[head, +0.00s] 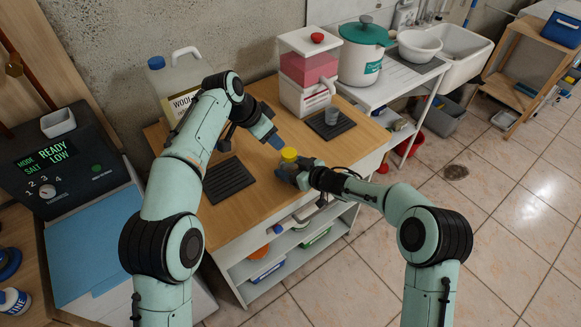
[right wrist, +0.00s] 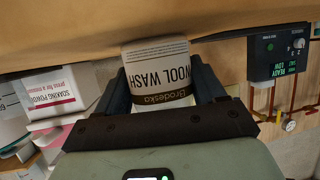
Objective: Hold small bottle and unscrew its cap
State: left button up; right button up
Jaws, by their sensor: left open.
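The small bottle (right wrist: 158,75) has a pale label reading "Brodeska WOOL WASH" and appears upside down in the right wrist view. Its yellow cap (head: 289,155) shows on top in the head view; the bottle's body is mostly hidden there by my right gripper. My right gripper (head: 291,172) has its fingers on both sides of the bottle and is shut on it, near the front edge of the wooden counter (head: 256,200). My left gripper (head: 273,138) is open and empty, just up and left of the cap, apart from it.
A large white wool-wash jug (head: 178,82) stands at the back left. A ribbed black mat (head: 228,180) lies left of the bottle.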

jog(key=c, duration=0.4)
jog(key=o, duration=1.2)
jog(key=shift+c, duration=0.2)
jog(key=v, duration=1.2)
